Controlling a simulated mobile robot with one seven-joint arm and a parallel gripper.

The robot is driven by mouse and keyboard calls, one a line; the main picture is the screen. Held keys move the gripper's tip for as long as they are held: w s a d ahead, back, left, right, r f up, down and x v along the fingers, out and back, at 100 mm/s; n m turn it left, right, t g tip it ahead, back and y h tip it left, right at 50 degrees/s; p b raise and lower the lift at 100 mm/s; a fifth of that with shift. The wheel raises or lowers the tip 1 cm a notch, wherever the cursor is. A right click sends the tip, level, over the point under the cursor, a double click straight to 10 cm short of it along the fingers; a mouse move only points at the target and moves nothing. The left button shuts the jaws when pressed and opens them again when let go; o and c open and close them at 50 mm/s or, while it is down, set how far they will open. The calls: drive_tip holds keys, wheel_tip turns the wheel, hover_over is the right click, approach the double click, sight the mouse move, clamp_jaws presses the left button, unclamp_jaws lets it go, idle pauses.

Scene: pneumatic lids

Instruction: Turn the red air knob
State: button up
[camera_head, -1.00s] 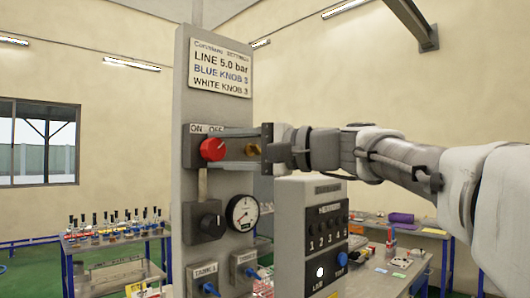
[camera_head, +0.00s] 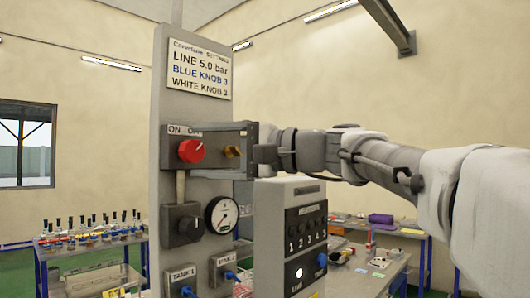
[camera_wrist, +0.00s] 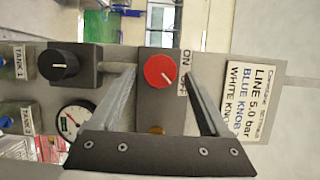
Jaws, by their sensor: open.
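The red air knob (camera_head: 191,151) is on a grey box on the upright panel, under an ON/OFF label. A white pointer line shows on it. In the wrist view the red knob (camera_wrist: 160,71) lies beyond and between the two fingers of my gripper (camera_wrist: 163,85). My gripper also shows in the head view (camera_head: 215,133), reaching in from the right in front of the panel. The fingers stand apart, one on each side of the knob in the wrist picture. I cannot tell whether either finger touches it.
A black knob (camera_head: 182,225) and a pressure gauge (camera_head: 221,215) sit below on the panel. A sign (camera_head: 199,69) is above. A grey box with numbered black controls (camera_head: 305,230) stands to the right. A bench with several bottles (camera_head: 92,229) is behind left.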

drive_tip(key=b+v, duration=0.1)
drive_tip(key=v, duration=1.5)
drive_tip(key=shift+d+b, duration=0.2)
drive_tip(key=shift+b, duration=0.15)
drive_tip(key=shift+f, duration=0.1)
drive_tip(key=s+d+f+n+h, duration=0.1)
drive_tip(key=s+d+f+h, duration=0.2)
drive_tip(key=f, duration=1)
drive_tip(key=s+d+f+n+h, duration=0.1)
drive_tip(key=s+d+f+h, duration=0.2)
drive_tip(key=s+f+h, duration=0.4)
drive_tip(key=s+d+f+n+h, duration=0.1)
drive_tip(key=s+d+f+h, duration=0.2)
drive_tip(key=f, duration=1.7)
drive_tip(key=s+h, duration=0.2)
drive_tip(key=h, duration=0.2)
drive_tip(key=shift+d+f+n, duration=0.4)
drive_tip(key=shift+w, duration=0.1)
drive_tip(key=c, duration=0.5)
drive_tip(key=shift+a, duration=0.15)
